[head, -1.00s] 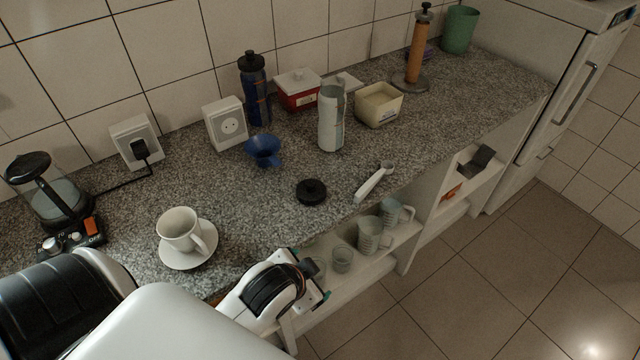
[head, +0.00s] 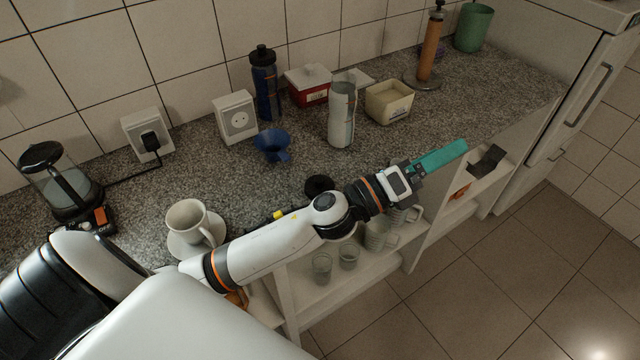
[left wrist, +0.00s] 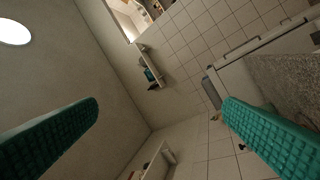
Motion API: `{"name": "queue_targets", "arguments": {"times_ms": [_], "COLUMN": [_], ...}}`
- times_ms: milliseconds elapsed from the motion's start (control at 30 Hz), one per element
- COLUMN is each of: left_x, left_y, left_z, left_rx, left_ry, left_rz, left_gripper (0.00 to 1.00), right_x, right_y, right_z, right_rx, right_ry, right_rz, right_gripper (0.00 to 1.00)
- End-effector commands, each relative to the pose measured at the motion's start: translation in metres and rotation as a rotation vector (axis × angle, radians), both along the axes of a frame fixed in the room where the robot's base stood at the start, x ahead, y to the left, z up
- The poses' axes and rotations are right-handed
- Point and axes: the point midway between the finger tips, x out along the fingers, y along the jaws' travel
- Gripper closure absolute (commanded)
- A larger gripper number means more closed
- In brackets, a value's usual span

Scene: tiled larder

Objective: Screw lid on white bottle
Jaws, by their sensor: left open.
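The white bottle (head: 341,117) stands upright on the granite counter in the head view, and no lid shows on its top. A round black lid (head: 318,185) lies on the counter in front of it, partly hidden behind my left arm. My left gripper (head: 440,157) reaches over the counter's front edge, right of the lid and apart from both lid and bottle. Its teal fingers also show in the left wrist view (left wrist: 160,120), spread wide with nothing between them. My right gripper is not in view.
A blue funnel (head: 272,145), a dark blue bottle (head: 265,84), a socket box (head: 236,117), a red box (head: 307,86) and a cream tub (head: 389,102) stand around the bottle. A cup (head: 187,220) on a saucer is at left. Glasses and mugs sit on the shelf below.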

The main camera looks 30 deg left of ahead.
Motion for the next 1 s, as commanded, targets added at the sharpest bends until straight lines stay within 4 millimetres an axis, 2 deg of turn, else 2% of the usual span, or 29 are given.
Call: {"name": "queue_targets", "arguments": {"times_ms": [33, 100, 233, 367, 467, 567, 667, 733, 900, 1000], "left_x": [-0.001, -0.007, -0.017, -0.022, -0.02, -0.014, -0.005, 0.002, 0.014, 0.015], "left_y": [-0.013, -0.031, -0.054, -0.058, -0.045, -0.017, 0.026, 0.062, 0.151, 0.19], "left_z": [0.008, 0.01, -0.001, -0.028, -0.055, -0.081, -0.102, -0.111, -0.112, -0.106], "left_rx": [0.129, 0.309, 0.643, 0.976, 1.228, 1.471, 1.699, 1.843, 2.086, 2.155], "left_ry": [-0.112, -0.264, -0.534, -0.781, -0.947, -1.084, -1.183, -1.224, -1.225, -1.188], "left_rz": [-0.052, -0.126, -0.266, -0.421, -0.555, -0.711, -0.895, -1.04, -1.39, -1.556], "left_gripper": [0.1, 0.1, 0.1, 0.1, 0.1, 0.1, 0.1, 0.1, 0.1, 0.1], "right_x": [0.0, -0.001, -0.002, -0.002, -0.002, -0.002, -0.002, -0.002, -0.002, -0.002], "right_y": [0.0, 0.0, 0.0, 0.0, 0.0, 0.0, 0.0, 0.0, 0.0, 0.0], "right_z": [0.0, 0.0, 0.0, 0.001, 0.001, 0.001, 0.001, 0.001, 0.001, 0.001], "right_rx": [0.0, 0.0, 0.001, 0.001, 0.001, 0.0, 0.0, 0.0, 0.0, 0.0], "right_ry": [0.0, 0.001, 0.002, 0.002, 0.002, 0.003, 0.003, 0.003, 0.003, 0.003], "right_rz": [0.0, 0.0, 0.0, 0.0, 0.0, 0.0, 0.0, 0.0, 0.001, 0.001], "right_gripper": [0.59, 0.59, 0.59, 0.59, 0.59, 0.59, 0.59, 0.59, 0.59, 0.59]}}
